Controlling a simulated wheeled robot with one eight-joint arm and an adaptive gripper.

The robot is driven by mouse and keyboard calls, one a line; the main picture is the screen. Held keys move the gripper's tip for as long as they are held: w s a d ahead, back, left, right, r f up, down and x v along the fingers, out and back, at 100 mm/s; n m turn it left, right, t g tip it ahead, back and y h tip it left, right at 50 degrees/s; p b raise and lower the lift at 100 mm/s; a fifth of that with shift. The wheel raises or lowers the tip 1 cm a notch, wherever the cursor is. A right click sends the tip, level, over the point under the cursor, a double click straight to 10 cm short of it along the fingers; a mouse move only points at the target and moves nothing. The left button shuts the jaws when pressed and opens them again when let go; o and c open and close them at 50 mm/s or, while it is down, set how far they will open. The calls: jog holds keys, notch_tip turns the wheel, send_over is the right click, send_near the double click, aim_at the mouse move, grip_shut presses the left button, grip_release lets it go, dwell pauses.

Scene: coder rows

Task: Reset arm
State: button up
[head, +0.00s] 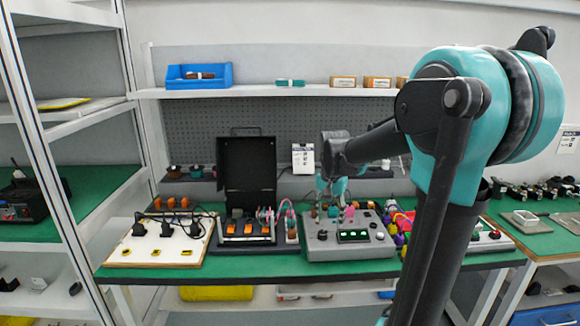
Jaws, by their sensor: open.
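My teal and black arm rises at the right of the head view and reaches left over the green workbench (290,266). My gripper (330,190) hangs at the end of the arm, small in the picture, above the back of a grey console (345,246) with green lit displays. Its teal fingers look apart, and I see nothing held between them. I cannot tell how far it is above the console. My upper arm hides part of the bench's right side.
Left of the console stand an open black case (247,168) and a white board (140,252) with black plugs. Colourful round items (398,222) lie right of it. A shelf (270,92) with a blue bin (199,76) runs above. A metal rack (45,150) stands left.

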jog(key=s+d+f+n+t, duration=0.1)
jog(key=s+f+n, duration=0.2)
jog(key=s+f, duration=0.3)
jog(key=s+d+f+n+t, duration=0.2)
jog(key=s+f, duration=0.4)
jog(key=s, duration=0.6)
jog(key=shift+f+n, duration=0.4)
jog(key=shift+n, duration=0.3)
jog(key=shift+d, duration=0.1)
